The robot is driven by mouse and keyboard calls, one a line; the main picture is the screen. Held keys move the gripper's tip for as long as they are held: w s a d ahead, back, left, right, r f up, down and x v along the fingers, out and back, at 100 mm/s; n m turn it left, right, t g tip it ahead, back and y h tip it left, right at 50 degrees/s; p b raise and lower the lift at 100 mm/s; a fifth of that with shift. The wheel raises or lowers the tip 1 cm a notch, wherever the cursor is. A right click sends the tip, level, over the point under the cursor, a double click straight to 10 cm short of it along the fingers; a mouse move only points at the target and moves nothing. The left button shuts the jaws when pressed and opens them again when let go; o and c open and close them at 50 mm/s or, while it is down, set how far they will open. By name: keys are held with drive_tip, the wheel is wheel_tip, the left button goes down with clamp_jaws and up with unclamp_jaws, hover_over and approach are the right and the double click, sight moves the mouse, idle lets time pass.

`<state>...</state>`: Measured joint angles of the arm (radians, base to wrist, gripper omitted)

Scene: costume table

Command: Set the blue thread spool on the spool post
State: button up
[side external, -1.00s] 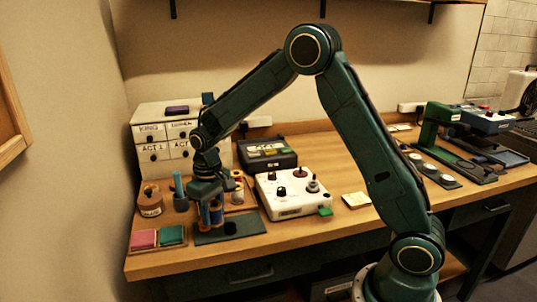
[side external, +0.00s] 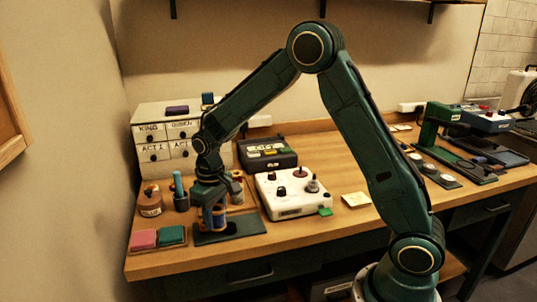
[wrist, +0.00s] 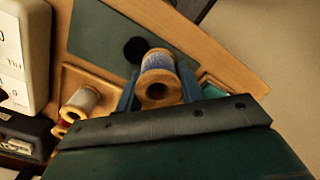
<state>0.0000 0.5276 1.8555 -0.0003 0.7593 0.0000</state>
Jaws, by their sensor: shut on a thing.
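The blue thread spool (side external: 218,219) has wooden ends and is held between the fingers of my gripper (side external: 212,218), above the left part of a dark green plate (side external: 240,228). In the wrist view the spool (wrist: 160,66) sits upright between the two blue fingers of my gripper (wrist: 157,90), its round wooden end facing the camera. A black round shape (wrist: 136,49), which looks like the spool post seen end-on, stands on the green plate (wrist: 100,30) just beside the spool. The gap under the spool is hard to judge.
A white control box (side external: 290,195) with knobs stands right of the plate. Other spools (wrist: 84,101) stand in a wooden tray behind it.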

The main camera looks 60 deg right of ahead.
wheel_tip(320, 180, up, 14)
drive_tip(key=s+d+m, duration=0.3)
drive_tip(key=d, duration=0.8)
drive_tip(key=s+d+m, duration=0.3)
drive_tip(key=d, duration=0.8)
drive_tip(key=s+d+m, duration=0.3)
drive_tip(key=s+d, duration=0.1)
drive_tip(key=d, duration=0.7)
drive_tip(key=f, duration=0.4)
drive_tip(key=shift+w+a+f, duration=0.1)
drive_tip(key=shift+w+f, duration=0.15)
drive_tip(key=shift+w, duration=0.05)
drive_tip(key=shift+f, duration=0.45)
drive_tip(key=shift+f, duration=0.15)
drive_tip(key=shift+f, duration=2.7)
drive_tip(key=shift+f, duration=0.6)
